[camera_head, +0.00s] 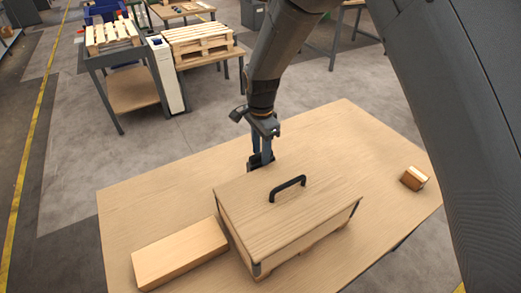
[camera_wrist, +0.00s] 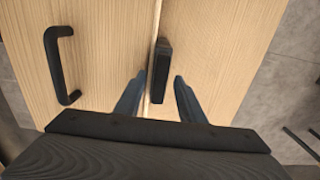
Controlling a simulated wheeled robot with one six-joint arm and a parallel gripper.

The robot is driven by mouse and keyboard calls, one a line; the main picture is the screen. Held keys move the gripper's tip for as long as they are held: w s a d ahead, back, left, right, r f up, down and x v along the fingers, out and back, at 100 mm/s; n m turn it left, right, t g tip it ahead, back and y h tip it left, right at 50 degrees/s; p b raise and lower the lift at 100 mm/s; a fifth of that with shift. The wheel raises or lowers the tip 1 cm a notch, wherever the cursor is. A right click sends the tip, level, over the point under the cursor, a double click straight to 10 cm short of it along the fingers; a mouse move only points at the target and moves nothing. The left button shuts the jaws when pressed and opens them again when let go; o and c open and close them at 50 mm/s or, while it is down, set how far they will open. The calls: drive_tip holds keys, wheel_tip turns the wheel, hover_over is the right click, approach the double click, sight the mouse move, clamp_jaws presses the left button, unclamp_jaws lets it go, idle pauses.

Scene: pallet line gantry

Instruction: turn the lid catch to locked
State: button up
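A wooden box with a lid (camera_head: 285,205) stands on the table, and its black handle (camera_head: 287,188) is on top. The handle (camera_wrist: 60,65) also shows at the left of the wrist view. The dark lid catch (camera_wrist: 161,66) lies along the seam between two wooden faces in the wrist view. My gripper (camera_head: 260,160) is at the box's far edge in the head view. In the wrist view my gripper (camera_wrist: 159,84) is open, one finger on each side of the catch's lower part. I cannot tell whether either finger touches it.
A long wooden block (camera_head: 180,252) lies left of the box on the table (camera_head: 130,205). A small wooden block (camera_head: 414,178) lies at the right. Pallets (camera_head: 200,40) rest on stands behind. The table is clear between the box and the small block.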

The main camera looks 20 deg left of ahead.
drive_tip(key=shift+c, duration=0.4)
clamp_jaws()
